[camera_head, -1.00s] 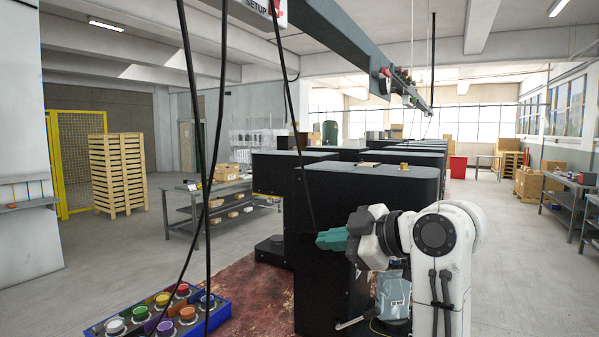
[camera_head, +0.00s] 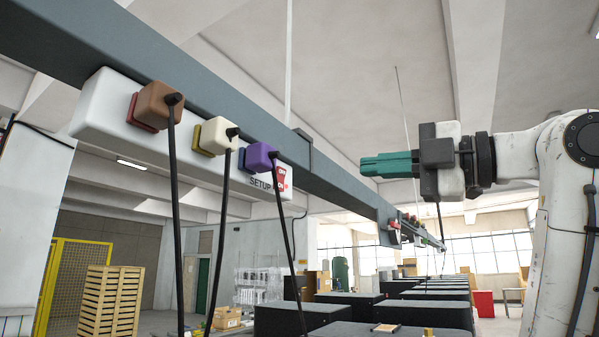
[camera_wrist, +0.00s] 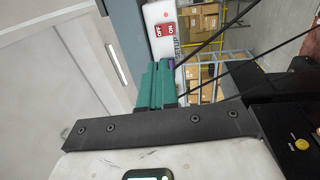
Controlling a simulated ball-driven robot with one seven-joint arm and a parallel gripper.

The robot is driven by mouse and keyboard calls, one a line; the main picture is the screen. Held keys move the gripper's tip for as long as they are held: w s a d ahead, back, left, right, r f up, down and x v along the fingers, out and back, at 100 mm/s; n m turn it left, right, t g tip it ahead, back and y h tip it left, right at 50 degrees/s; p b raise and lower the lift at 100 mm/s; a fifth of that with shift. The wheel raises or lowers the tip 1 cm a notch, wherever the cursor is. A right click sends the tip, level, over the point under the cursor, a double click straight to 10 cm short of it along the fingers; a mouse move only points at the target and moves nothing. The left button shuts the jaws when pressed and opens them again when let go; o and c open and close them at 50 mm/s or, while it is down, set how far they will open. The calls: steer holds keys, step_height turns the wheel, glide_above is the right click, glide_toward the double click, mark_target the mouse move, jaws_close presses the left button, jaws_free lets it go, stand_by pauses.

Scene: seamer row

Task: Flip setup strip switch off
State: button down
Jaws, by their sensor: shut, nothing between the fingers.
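The setup strip (camera_head: 110,112) is a long white power strip fixed to the grey overhead beam. It carries a brown plug (camera_head: 157,105), a cream plug (camera_head: 216,135) and a purple plug (camera_head: 259,157). Its red switch (camera_head: 281,180) sits at the right end beside the "SETUP" lettering. In the wrist view, the switch (camera_wrist: 165,29) shows ON and OFF marks beyond my fingertips; which side is pressed I cannot tell. My gripper (camera_head: 364,166), with teal fingers, is shut and empty. It points left, to the right of the switch and apart from it.
Black cords hang from the plugs below the strip. The grey beam (camera_head: 345,192) runs on behind my gripper, with another strip (camera_head: 410,228) farther along. Black cabinets (camera_head: 300,317) stand below. The space between fingertips and switch looks open.

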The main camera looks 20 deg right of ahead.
steer(key=shift+w, duration=0.1)
steer(key=p, duration=0.6)
glide_toward(282, 173)
steer(key=x, duration=0.5)
steer(key=shift+a+r, duration=0.1)
steer(key=shift+a, duration=0.05)
steer(key=shift+x, duration=0.85)
